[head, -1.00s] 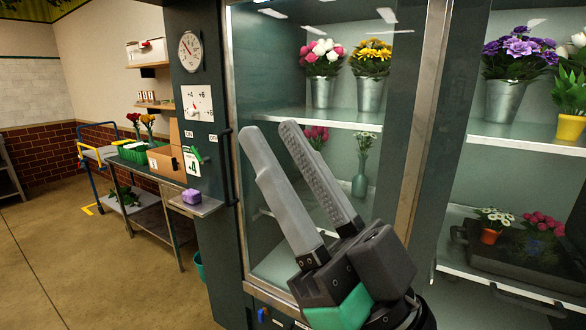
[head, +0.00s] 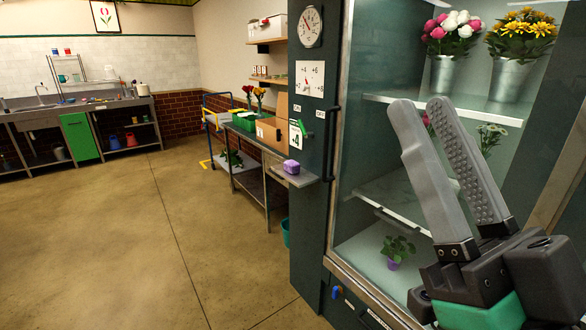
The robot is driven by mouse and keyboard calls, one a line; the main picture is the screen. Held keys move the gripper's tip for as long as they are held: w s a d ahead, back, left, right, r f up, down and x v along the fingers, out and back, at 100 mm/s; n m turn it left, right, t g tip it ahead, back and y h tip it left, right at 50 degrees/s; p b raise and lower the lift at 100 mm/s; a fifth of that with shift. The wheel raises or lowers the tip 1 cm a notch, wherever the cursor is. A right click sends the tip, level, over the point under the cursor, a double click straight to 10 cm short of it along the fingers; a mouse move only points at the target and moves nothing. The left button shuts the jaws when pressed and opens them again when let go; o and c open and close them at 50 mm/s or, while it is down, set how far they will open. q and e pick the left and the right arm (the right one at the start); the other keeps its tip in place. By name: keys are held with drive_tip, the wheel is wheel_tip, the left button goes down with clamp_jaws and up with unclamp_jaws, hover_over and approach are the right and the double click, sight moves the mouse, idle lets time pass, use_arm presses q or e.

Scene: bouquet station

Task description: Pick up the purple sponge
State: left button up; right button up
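The purple sponge (head: 291,167) is a small purple block on a narrow metal shelf (head: 303,180) fixed to the dark cabinet side, near the middle of the head view. My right gripper (head: 424,104) is large in the foreground at the right, in front of the glass cooler. Its two grey fingers stand apart with nothing between them, so it is open. It is well to the right of the sponge and much nearer to the camera. My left gripper does not show.
The glass-fronted cooler (head: 400,198) with flower buckets fills the right side. A wheeled cart (head: 215,122) and a work table with a green crate (head: 243,122) stand behind the sponge. A sink counter (head: 84,104) lines the far wall. The floor (head: 135,235) at left is clear.

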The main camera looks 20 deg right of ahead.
drive_tip(key=o, duration=1)
